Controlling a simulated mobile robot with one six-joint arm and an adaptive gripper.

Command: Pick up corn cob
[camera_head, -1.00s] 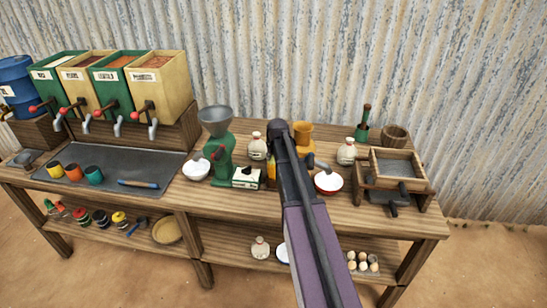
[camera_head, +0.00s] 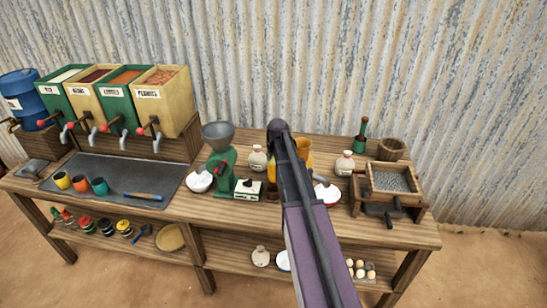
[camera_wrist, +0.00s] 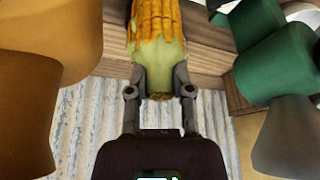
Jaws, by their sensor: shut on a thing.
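The corn cob (camera_wrist: 158,22) shows in the wrist view, with yellow-orange kernels and a pale green base. Its far end runs out of the top of that picture. My gripper (camera_wrist: 160,82) is shut on the pale base, one finger on each side. In the head view my arm covers the gripper, and I cannot make out the cob there.
A green mill (camera_head: 222,168) with a grey funnel stands left of my arm. A white bottle (camera_head: 257,159) is beside it. A yellow vessel (camera_head: 305,147) is partly behind my arm. A wooden sifter box (camera_head: 395,181) stands right. Bins (camera_head: 162,98) line the left back.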

